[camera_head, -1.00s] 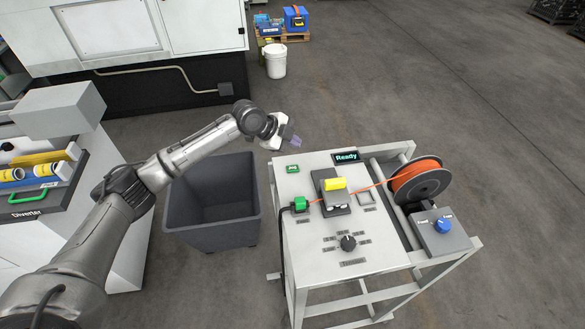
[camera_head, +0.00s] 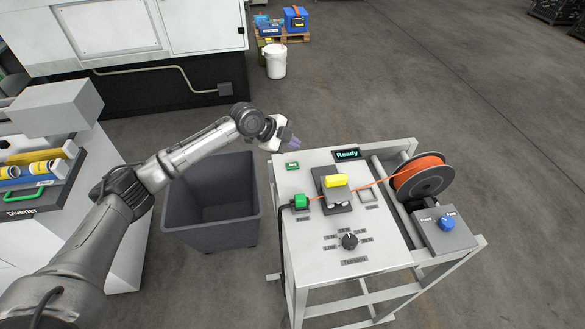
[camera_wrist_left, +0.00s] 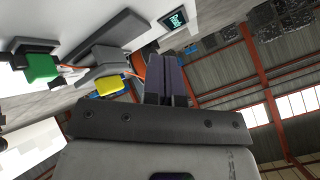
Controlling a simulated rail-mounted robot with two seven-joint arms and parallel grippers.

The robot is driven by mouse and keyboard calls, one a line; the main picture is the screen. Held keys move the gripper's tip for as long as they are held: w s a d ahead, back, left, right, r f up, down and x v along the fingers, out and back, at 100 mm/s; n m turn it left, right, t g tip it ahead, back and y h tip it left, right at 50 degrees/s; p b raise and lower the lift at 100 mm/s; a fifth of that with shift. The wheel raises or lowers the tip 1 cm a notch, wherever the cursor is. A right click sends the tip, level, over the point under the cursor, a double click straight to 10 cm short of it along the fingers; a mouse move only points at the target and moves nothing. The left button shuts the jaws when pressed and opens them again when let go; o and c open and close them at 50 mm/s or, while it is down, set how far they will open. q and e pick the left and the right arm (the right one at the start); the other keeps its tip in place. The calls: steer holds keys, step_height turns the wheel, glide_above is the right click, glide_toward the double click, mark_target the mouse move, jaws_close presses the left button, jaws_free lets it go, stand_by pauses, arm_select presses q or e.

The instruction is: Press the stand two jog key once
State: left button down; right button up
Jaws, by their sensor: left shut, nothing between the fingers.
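The stand (camera_head: 318,245) is a white-topped frame with a lit display (camera_head: 347,154) reading "Ready", which also shows in the left wrist view (camera_wrist_left: 174,20). A small green key (camera_head: 292,166), apparently the jog key, lies flat near the top's far left corner. My left gripper (camera_head: 293,144) is shut and empty, with its purple fingers beyond that corner, close to the key but apart from it in the picture. Its shut fingers (camera_wrist_left: 166,80) also show in the left wrist view, where I cannot make out the key.
The stand's top carries a green block (camera_head: 300,202) with a cable, a yellow-topped guide (camera_head: 336,181) and a black knob (camera_head: 349,241). An orange reel (camera_head: 420,175) and blue knob (camera_head: 447,222) are at the right. A grey bin (camera_head: 211,228) stands to the left.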

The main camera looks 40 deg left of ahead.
mark_target(292, 167)
arm_select(q)
step_height(292, 167, down, 4)
steer(key=shift+b, duration=1.2)
steer(key=shift+f+b, duration=0.45)
steer(key=shift+f, duration=0.55)
steer(key=shift+f, duration=0.1)
steer(key=shift+f, duration=0.3)
steer(key=shift+f+b, duration=0.4)
stand_by(0.8)
steer(key=shift+r, duration=0.1)
stand_by(0.3)
steer(key=shift+r+p, duration=0.6)
steer(key=shift+r, duration=0.1)
